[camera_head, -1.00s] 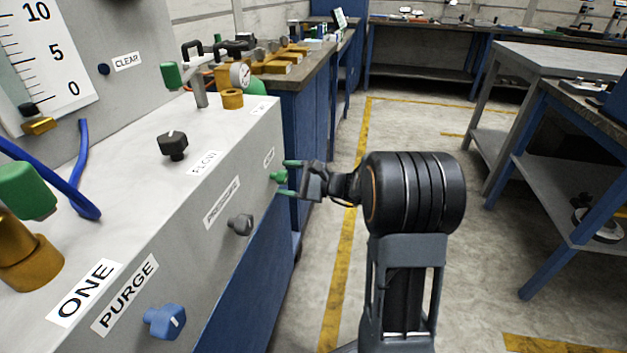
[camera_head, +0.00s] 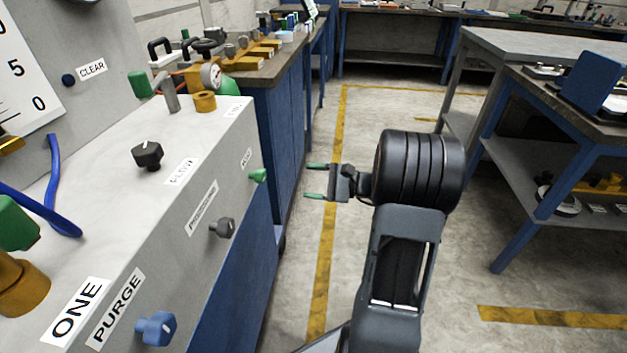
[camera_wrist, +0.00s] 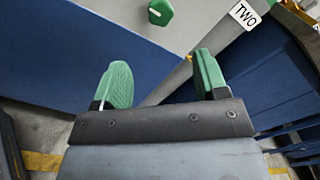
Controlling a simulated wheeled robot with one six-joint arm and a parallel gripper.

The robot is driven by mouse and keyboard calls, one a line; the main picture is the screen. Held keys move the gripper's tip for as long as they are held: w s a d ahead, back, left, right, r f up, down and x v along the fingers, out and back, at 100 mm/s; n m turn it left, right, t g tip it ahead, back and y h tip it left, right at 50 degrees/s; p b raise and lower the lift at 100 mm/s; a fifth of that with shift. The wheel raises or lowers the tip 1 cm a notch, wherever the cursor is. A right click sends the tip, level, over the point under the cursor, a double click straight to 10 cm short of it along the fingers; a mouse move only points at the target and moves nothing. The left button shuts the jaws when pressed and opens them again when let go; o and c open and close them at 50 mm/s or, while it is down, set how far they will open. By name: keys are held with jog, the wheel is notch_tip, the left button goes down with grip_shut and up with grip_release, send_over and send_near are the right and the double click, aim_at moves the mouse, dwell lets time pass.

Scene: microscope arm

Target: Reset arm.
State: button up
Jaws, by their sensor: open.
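My gripper (camera_head: 315,181) is open and empty. Its two green fingers point left toward the grey panel, with a clear gap between them and its front face. My arm stands folded on the right of the head view. In the wrist view my gripper's green finger pads (camera_wrist: 160,82) are apart with nothing between them. A small green knob (camera_head: 258,176) sits on the front face of the panel, left of my fingertips. It also shows in the wrist view (camera_wrist: 160,12), ahead of the fingers and not touched.
The grey panel (camera_head: 140,200) carries a grey knob (camera_head: 222,228), a blue knob (camera_head: 156,328) and a black knob (camera_head: 147,155). A blue-framed bench (camera_head: 270,120) stands behind it. Grey tables (camera_head: 540,45) stand at right. The floor (camera_head: 300,270) around my arm is open.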

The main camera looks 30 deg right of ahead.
dwell(0.3)
jog(key=s+a+r+n+g+h+p, duration=0.5)
jog(key=s+a+r+n+g+p, duration=0.35)
jog(key=a+r+p, duration=0.6)
jog(key=s+d+r+n+h+p, duration=0.1)
jog(key=s+r+n+h+p, duration=0.2)
jog(key=r+p, duration=0.5)
jog(key=s+d+r+n+t+h+p, duration=0.1)
jog(key=s+d+r+n+h+p, duration=0.1)
jog(key=r+n+h+p, duration=0.3)
notch_tip(320, 180, up, 4)
jog(key=s+h+p, duration=0.1)
jog(key=p, duration=0.4)
jog(key=shift+s+h, duration=0.3)
jog(key=shift+s, duration=0.1)
jog(key=shift+d+t, duration=0.15)
jog(key=shift+t, duration=0.1)
